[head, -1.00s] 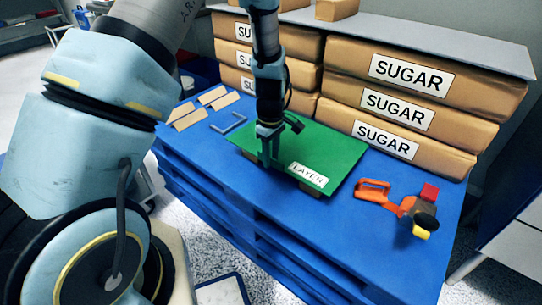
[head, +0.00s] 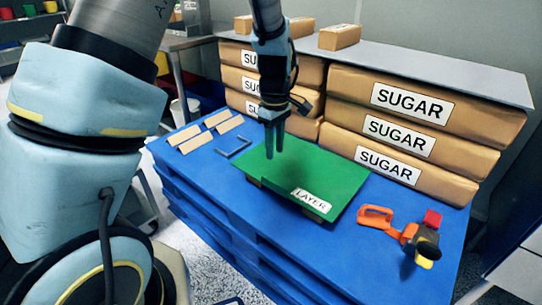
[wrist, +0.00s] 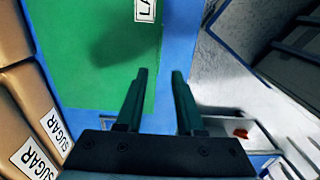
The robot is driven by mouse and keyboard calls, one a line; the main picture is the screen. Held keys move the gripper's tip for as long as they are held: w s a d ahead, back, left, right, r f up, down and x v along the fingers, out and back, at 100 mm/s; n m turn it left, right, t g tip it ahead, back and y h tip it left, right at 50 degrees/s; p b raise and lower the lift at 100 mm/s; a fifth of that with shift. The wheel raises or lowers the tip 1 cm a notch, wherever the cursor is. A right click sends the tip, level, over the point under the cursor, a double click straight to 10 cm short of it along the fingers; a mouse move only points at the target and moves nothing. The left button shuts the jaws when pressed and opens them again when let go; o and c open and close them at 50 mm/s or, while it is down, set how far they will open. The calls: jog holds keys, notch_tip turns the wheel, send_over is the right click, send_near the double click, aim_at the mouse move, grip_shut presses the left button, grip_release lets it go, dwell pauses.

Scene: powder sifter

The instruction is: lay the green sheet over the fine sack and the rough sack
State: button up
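The green sheet (head: 310,170), with a white LAYER label (head: 310,199), lies on the blue pallet (head: 400,262) in front of the sugar sacks.
Large sugar sacks (head: 405,130) are stacked behind the sheet, under a grey board (head: 400,65). An orange-handled tool (head: 376,217) lies at the right. Several tan blocks (head: 197,143) and a small grey frame (head: 233,148) lie at the left.

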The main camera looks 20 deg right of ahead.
jog(key=w+a+r+m, duration=0.1)
jog(key=a+r, duration=0.2)
jog(key=a, duration=0.5)
jog(key=w+a+r+m, duration=0.1)
jog(key=a+r+m, duration=0.1)
jog(key=a, duration=0.6)
jog(key=s+a+r+m, duration=0.1)
jog(key=s+a+m, duration=0.1)
jog(key=a, duration=0.5)
jog(key=s+a+r+m+t, duration=0.1)
jog(key=s+a+r+m, duration=0.1)
jog(key=s+a, duration=0.2)
jog(key=a, duration=0.3)
jog(key=shift+t, duration=0.3)
jog(key=shift+a+r, duration=0.1)
jog(key=shift+r, duration=0.05)
notch_tip(320, 180, up, 18)
jog(key=p, duration=1.8)
jog(key=shift+r, duration=0.15)
